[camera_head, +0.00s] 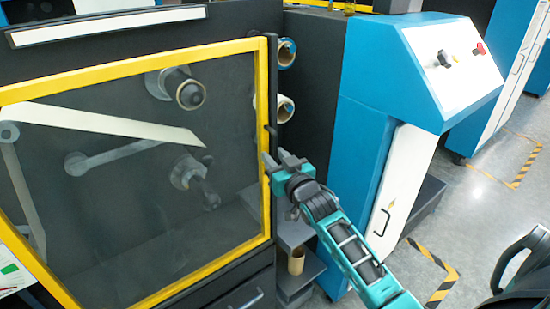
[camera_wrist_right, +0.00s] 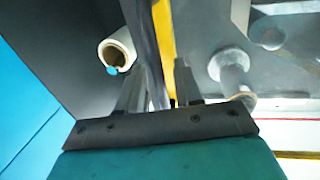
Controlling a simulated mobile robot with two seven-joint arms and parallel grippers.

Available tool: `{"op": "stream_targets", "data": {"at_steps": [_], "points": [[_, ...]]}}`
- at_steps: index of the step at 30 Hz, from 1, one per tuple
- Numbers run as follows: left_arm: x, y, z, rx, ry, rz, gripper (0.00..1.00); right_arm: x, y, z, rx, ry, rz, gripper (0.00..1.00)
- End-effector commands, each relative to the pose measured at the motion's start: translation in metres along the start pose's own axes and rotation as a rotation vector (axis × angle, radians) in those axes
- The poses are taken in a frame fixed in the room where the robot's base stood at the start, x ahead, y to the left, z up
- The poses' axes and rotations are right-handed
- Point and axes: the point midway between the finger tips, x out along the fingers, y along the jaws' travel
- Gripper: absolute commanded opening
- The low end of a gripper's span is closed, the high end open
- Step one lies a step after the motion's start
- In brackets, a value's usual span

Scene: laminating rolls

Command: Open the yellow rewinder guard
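The yellow rewinder guard (camera_head: 130,68) is a see-through panel in a yellow frame, at the left of the head view. It looks shut over the rollers. Its dark handle (camera_head: 271,138) runs along the right edge. I cannot tell if a finger touches the bar. My left gripper is not in view.
Cardboard-cored rolls (camera_head: 286,52) stick out right of the guard; one roll (camera_wrist_right: 117,50) is near the gripper in the wrist view. A blue and white control cabinet (camera_head: 370,120) stands at the right. Below the guard is a drawer handle (camera_head: 246,300).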

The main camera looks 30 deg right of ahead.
Motion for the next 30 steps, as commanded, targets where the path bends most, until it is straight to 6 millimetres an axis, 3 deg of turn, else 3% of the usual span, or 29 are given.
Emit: {"op": "stream_targets", "data": {"at_steps": [11,21,30], "points": [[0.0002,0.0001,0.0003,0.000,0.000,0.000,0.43,0.0048,0.0000,-0.0001,0.000,0.000,0.000,0.34],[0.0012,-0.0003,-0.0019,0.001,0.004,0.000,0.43,0.0046,0.0000,-0.0001,0.000,0.000,0.000,0.02],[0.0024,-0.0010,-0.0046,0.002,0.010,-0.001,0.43,0.0045,-0.0001,0.0000,0.000,0.000,0.000,0.00]]}}
